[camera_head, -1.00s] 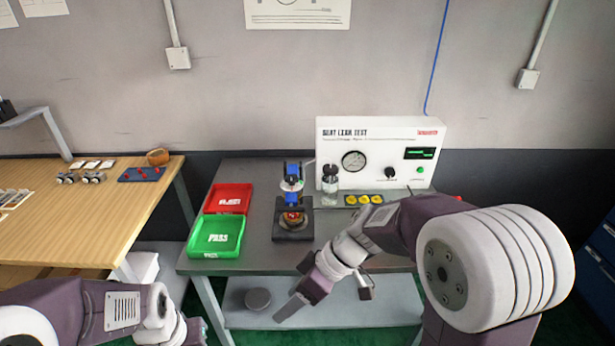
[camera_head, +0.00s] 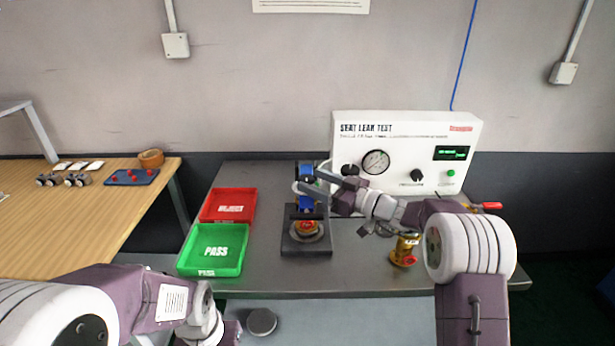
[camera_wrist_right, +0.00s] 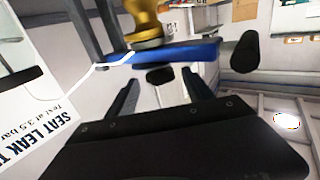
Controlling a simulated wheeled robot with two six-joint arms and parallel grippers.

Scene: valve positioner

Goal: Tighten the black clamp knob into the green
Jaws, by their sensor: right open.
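The blue clamp (camera_head: 306,173) stands on a dark fixture (camera_head: 290,245) at the middle of the grey bench, with a red and brass round part low on it. My right gripper (camera_head: 324,175) reaches it from the right, with its jaws open beside the blue part. In the right wrist view a black knob (camera_wrist_right: 160,75) shows between the two open fingers (camera_wrist_right: 160,92), under a blue bar (camera_wrist_right: 190,52). I cannot tell whether the fingers touch it. The tester's display (camera_head: 455,153) has green text, too small to read.
The white seat leak tester (camera_head: 405,128) stands behind my right arm. A brass valve (camera_head: 404,250) stands on the bench under that arm. Red (camera_head: 229,192) and green (camera_head: 184,262) trays lie left of the fixture. The front bench strip is clear.

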